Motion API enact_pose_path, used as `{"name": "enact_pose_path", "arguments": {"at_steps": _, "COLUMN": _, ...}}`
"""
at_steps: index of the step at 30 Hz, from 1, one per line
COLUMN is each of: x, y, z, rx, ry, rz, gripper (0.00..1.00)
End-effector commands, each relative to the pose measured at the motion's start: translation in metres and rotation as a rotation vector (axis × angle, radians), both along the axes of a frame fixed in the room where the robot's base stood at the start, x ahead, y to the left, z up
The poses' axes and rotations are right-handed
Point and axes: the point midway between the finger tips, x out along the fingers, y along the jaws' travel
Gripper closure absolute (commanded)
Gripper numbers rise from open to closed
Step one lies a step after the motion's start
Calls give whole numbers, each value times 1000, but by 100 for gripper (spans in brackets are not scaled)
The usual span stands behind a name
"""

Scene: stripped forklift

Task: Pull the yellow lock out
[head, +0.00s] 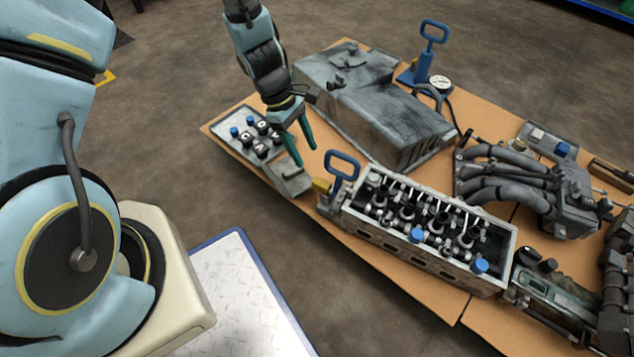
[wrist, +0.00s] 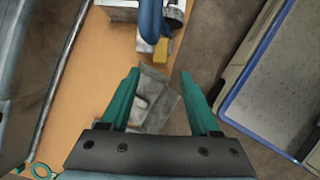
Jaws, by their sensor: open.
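The yellow lock (head: 321,186) is a small block at the left end of the engine block, beside the foot of a blue handle (head: 342,165). In the wrist view the yellow lock (wrist: 162,49) lies ahead of my fingertips, partly beside the blue handle (wrist: 151,22). My gripper (head: 299,146) has green fingers that point down, to the upper left of the lock. In the wrist view my gripper (wrist: 160,74) is open, with nothing between its fingers. The lock is apart from both fingers.
A grey metal plate (head: 293,180) lies below my gripper. The engine block (head: 425,235) stands to the right of the lock. A panel with knobs (head: 246,133) is at the left, and a large grey cover (head: 375,105) is behind. A second blue handle (head: 433,33) stands at the back.

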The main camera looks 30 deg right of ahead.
Motion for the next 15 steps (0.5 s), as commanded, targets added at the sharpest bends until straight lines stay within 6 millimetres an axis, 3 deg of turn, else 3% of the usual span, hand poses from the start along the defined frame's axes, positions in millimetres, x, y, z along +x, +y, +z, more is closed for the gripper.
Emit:
{"name": "enact_pose_path", "arguments": {"at_steps": 9, "x": -21, "y": -8, "z": -57, "rx": 2, "ry": 3, "rz": -1, "gripper": 38}}
{"name": "enact_pose_path", "arguments": {"at_steps": 15, "x": -30, "y": -13, "z": -82, "rx": 1, "ry": 1, "rz": -2, "gripper": 38}}
